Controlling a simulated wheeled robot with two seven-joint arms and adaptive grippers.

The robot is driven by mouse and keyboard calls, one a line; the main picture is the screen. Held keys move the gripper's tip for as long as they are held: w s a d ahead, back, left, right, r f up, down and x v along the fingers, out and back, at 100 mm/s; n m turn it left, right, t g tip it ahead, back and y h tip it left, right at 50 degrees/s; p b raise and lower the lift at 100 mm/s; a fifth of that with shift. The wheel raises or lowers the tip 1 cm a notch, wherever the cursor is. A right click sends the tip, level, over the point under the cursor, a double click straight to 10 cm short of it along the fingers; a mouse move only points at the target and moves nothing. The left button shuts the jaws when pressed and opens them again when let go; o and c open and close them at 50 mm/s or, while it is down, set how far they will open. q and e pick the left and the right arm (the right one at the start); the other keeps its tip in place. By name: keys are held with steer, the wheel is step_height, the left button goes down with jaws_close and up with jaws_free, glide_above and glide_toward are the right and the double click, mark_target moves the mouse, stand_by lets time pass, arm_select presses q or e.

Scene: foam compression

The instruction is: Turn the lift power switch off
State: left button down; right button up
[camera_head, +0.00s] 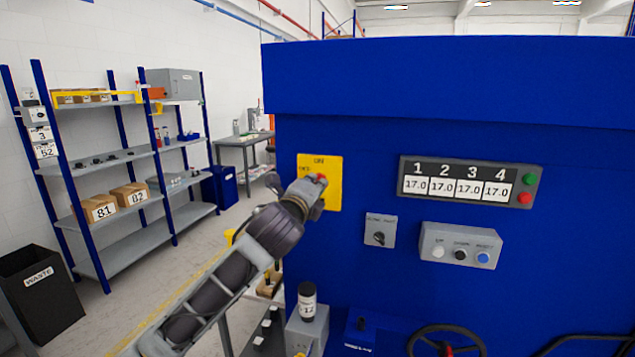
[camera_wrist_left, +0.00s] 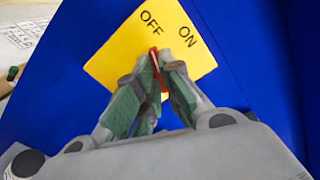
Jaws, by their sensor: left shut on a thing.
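The lift power switch is a red handle (camera_wrist_left: 153,56) on a yellow plate (camera_head: 335,191) marked OFF and ON, on the front of the blue machine. The plate also shows in the left wrist view (camera_wrist_left: 112,62), tilted. My left gripper (camera_head: 318,182) is at the plate, its fingers closed around the red handle. In the left wrist view the gripper's fingertips (camera_wrist_left: 154,66) pinch the handle, and its visible red end lies below the word OFF. The fingers hide most of the handle. My right gripper is not in view.
Right of the plate are a small knob box (camera_head: 380,230), a display panel (camera_head: 470,182) and a button box (camera_head: 460,246). A dark bottle (camera_head: 307,300) stands below the plate. A shelf rack (camera_head: 135,262) and a waste bin (camera_head: 40,295) stand at left.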

arm_select(q)
steer(key=shift+n, duration=2.3)
steer(key=c, duration=0.8)
jaws_free()
steer(key=p+v, duration=0.1)
steer(key=v, duration=0.6)
